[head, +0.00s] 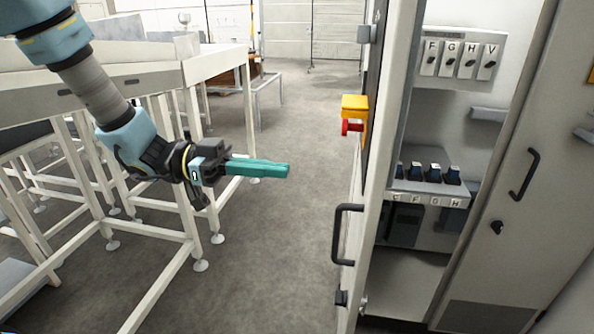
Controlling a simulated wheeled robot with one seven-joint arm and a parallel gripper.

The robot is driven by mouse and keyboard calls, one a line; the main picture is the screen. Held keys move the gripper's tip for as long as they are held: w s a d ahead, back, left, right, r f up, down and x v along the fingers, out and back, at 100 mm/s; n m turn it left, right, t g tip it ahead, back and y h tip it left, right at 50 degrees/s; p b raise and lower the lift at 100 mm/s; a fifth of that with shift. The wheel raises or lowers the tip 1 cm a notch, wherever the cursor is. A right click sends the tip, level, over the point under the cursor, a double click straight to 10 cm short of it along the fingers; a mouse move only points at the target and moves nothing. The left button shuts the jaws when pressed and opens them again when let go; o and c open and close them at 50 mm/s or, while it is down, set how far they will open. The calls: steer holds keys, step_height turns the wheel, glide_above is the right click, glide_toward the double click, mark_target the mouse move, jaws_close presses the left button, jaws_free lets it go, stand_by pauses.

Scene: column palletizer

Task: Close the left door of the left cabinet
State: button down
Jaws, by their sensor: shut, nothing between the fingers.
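The left cabinet stands at the right of the head view, its inside with labelled switches (460,60) in plain sight. The left door (385,190) is swung open and seen nearly edge-on. It has a black handle (345,235) on its left-facing side, near the front edge. My gripper (286,170) has teal fingers that are shut and empty. It points right, in the air left of the door, with a visible gap to the handle. The door's hinge line is not clear.
A door panel with a black handle (525,175) is at the far right. A yellow-and-red switch (354,112) juts out left of the open door. White conveyor frames (190,150) stand left, behind my arm. Grey floor (270,250) lies clear between frames and door.

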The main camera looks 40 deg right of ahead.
mark_target(370, 179)
steer(key=p+x, duration=0.3)
steer(key=x, duration=0.8)
steer(key=shift+s+d+r+p, duration=0.15)
steer(key=shift+s+d+p, duration=0.1)
steer(key=shift+s+p, duration=0.1)
steer(key=shift+s+d, duration=0.2)
steer(key=shift+d, duration=0.05)
steer(key=shift+d, duration=0.1)
